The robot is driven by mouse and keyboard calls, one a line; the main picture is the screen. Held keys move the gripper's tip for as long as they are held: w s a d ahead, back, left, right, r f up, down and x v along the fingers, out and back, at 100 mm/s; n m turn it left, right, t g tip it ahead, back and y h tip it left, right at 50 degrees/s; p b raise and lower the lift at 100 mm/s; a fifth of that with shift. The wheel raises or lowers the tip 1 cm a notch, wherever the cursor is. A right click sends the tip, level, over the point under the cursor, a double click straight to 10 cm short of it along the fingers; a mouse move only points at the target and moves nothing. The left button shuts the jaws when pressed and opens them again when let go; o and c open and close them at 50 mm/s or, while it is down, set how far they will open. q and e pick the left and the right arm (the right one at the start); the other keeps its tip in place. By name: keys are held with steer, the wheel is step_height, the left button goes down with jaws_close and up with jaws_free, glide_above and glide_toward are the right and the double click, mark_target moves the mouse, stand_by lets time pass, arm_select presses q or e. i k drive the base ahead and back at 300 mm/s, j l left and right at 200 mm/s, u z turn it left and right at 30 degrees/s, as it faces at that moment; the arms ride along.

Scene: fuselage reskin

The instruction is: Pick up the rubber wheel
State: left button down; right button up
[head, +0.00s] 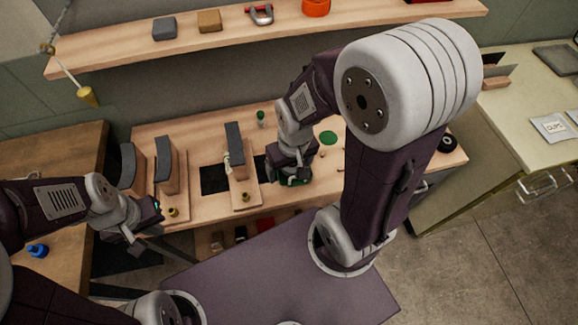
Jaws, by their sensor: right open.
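A black ring-shaped item (446,144), which looks like the rubber wheel, lies near the right end of the wooden bench (200,137). My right gripper (292,181) is open and points down over the bench, well left of the black ring. My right arm's large upper links cover the bench between them. My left gripper (153,215) is by the bench's front left edge, far from the ring. Its jaws are too small to read. What lies directly under the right gripper is partly hidden.
Several curved grey-topped blocks (236,150) stand on the bench left of my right gripper. A green disc (328,138) lies behind it. A pale counter (530,120) stands at right.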

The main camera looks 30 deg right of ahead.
mark_target(448, 143)
steer(key=k+z, duration=0.1)
steer(key=z, duration=2.35)
steer(key=i+l+u, duration=0.2)
steer(key=l, duration=0.15)
steer(key=i+l+u, duration=0.2)
steer(key=l, duration=0.15)
steer(key=l+u, duration=0.2)
steer(key=l, duration=0.15)
steer(key=i+l+u, duration=0.2)
steer(key=l, duration=0.2)
steer(key=k, duration=0.1)
